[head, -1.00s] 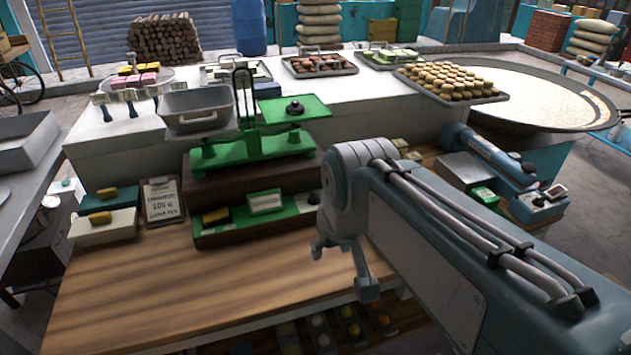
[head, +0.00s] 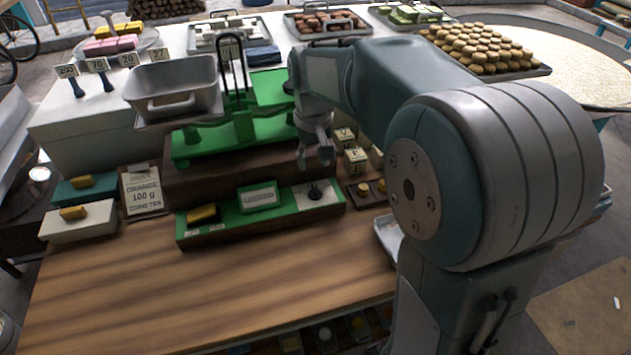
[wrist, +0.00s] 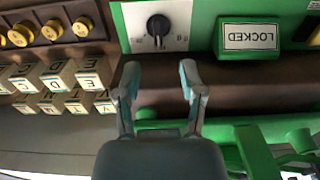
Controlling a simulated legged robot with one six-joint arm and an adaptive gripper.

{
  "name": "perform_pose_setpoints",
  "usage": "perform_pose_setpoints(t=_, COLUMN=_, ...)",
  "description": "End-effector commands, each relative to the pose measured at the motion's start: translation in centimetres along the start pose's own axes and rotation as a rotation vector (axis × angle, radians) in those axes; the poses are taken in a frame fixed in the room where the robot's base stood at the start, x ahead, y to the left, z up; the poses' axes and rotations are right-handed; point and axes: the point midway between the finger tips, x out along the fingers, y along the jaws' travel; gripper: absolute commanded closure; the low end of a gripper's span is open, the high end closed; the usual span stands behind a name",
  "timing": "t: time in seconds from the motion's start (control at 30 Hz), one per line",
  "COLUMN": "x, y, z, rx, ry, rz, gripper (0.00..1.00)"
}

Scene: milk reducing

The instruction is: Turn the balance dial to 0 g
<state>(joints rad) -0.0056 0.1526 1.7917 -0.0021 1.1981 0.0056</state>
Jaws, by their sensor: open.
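The balance dial is a black knob (head: 315,191) on a white plate at the right end of the low green panel in front of the scale. In the wrist view the knob (wrist: 158,26) is near the top centre, with tiny marks on the plate either side that I cannot read. My gripper (head: 315,160) hangs above and behind the knob, apart from it. In the wrist view its two fingers (wrist: 160,72) are spread and empty, below the knob. The green balance (head: 230,140) carries a grey metal pan (head: 175,92) on its left.
A green block marked LOCKED (wrist: 249,36) stands beside the dial, upside down in the wrist view. Lettered cubes (wrist: 58,84) and brass knobs (wrist: 52,29) are on the dial's other side. The wooden counter (head: 200,285) in front is clear.

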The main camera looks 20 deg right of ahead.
Motion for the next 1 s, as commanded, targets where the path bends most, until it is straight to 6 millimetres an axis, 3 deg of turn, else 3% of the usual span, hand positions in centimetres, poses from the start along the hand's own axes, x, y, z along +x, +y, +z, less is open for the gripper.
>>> perform_pose_setpoints(t=0.2, x=4.3, y=0.3, z=0.0, rx=0.001, ry=-0.004, rz=-0.002, gripper=0.49)
perform_pose_setpoints(t=0.4, x=7.0, y=0.4, z=0.0, rx=0.001, ry=-0.003, rz=-0.003, gripper=0.49)
perform_pose_setpoints(t=0.8, x=7.9, y=0.2, z=0.0, rx=0.001, ry=0.001, rz=-0.002, gripper=0.49)
perform_pose_setpoints(t=0.9, x=7.9, y=0.2, z=0.0, rx=0.001, ry=0.001, rz=-0.002, gripper=0.93)
perform_pose_setpoints(t=0.93, x=7.9, y=0.2, z=0.0, rx=0.001, ry=0.001, rz=-0.002, gripper=1.00)
perform_pose_setpoints(t=1.0, x=7.9, y=0.2, z=0.0, rx=0.001, ry=0.001, rz=-0.003, gripper=1.00)
